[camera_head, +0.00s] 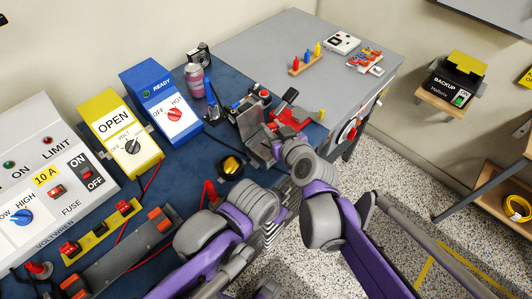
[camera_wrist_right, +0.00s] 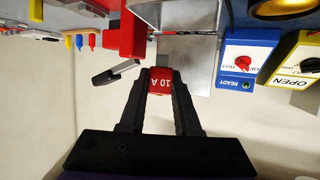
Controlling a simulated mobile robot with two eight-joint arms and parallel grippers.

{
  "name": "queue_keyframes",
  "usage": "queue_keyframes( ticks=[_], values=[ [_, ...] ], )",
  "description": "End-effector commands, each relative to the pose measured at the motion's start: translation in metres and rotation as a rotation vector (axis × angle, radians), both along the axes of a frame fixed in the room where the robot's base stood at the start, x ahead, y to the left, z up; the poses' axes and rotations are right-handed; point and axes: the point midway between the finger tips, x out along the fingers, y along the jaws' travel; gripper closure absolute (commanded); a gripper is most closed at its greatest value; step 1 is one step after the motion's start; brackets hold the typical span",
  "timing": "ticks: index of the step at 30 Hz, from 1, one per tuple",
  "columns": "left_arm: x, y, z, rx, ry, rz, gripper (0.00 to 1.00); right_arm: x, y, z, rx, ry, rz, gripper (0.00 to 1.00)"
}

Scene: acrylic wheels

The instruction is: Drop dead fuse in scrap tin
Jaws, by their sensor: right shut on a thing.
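A red fuse (camera_wrist_right: 161,85) marked "10 A" is clamped between the black fingertips of my right gripper (camera_wrist_right: 161,76) in the wrist view. The fuse is held up, with bare metal surfaces behind it. In the head view the right wrist (camera_head: 300,160) is over the bench's front edge, beside the red vise-like fixture; the fuse is not clear there. A dark round dish (camera_head: 231,166) with a gold inside sits on the blue mat, left of the right wrist; I cannot tell for sure that it is the scrap tin. My left arm crosses the lower middle; its gripper does not show.
A blue READY box (camera_head: 162,103), a yellow OPEN box (camera_head: 120,134) and a white control panel (camera_head: 50,185) line the back left. A red fixture (camera_head: 287,118) stands near the right wrist. The grey bench top (camera_head: 265,45) is largely clear at the back.

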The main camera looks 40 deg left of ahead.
Motion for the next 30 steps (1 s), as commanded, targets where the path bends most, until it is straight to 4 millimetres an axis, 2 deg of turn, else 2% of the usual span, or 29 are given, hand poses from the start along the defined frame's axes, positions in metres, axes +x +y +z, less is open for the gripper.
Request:
queue_keyframes(
  ticks=[3,10,11,15,17,26,30],
  values=[
    [-0.001,0.0,-0.007,0.0,0.003,0.0,0.5,0.0,0.0,-0.008,0.0,0.0,-0.001,1.0],
    [-0.001,0.0,-0.006,0.0,0.002,0.0,0.5,0.0,0.0,-0.008,-0.001,-0.001,-0.001,1.0],
    [-0.001,0.0,-0.006,0.0,0.002,0.0,0.5,0.0,0.0,-0.008,-0.001,-0.001,-0.001,0.67],
    [-0.001,0.0,-0.006,0.0,0.002,0.0,0.5,0.0,0.0,-0.008,0.0,-0.001,0.0,0.42],
    [-0.001,0.0,-0.006,0.0,0.002,0.0,0.5,0.0,0.0,-0.008,0.0,-0.001,0.0,0.34],
    [-0.001,0.0,-0.006,0.0,0.002,0.0,0.5,0.0,-0.001,-0.007,0.0,-0.001,0.0,0.34],
    [-0.001,0.0,-0.005,0.0,0.002,0.0,0.5,-0.005,-0.01,-0.003,0.0,0.0,-0.001,0.34]
  ],
)
